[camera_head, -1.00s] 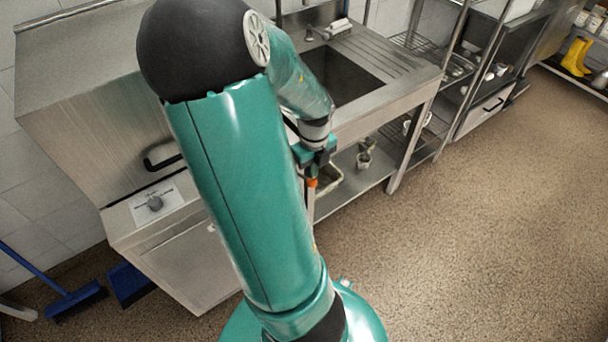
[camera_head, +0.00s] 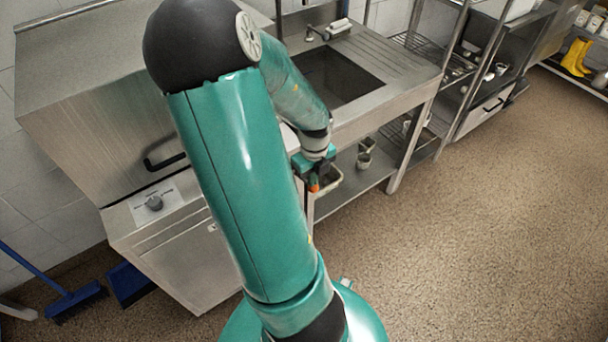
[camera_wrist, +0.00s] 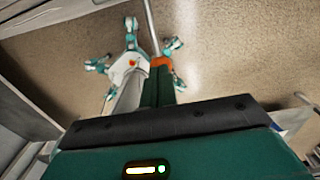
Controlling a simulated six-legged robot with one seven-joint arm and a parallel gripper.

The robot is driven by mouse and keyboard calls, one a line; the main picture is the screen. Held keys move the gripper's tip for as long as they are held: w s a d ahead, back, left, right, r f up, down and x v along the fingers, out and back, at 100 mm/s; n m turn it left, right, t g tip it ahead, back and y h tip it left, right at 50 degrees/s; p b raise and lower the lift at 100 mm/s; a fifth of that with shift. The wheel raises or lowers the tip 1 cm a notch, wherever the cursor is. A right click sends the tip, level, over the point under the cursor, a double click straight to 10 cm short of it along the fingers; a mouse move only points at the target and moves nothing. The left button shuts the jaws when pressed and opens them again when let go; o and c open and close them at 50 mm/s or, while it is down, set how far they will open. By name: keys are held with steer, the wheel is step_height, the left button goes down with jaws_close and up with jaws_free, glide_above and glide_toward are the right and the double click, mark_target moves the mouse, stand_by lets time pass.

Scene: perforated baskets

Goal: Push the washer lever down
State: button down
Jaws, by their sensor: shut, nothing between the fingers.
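The washer (camera_head: 90,140) is a steel, box-shaped machine at the left of the head view. My arm hides part of the washer. In the wrist view my gripper (camera_wrist: 161,63) is shut and empty, with floor and my own legs beyond it. I cannot make out the handle there.
A steel sink counter (camera_head: 400,70) with a lower shelf (camera_head: 365,184) stands right of the washer. A blue broom (camera_head: 75,298) is on the floor at the left. The speckled floor (camera_head: 480,240) at the right is open.

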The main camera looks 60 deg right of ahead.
mark_target(313, 188)
steer(key=shift+s+f, duration=0.1)
steer(key=shift+f, duration=2.55)
steer(key=shift+r, duration=6.05)
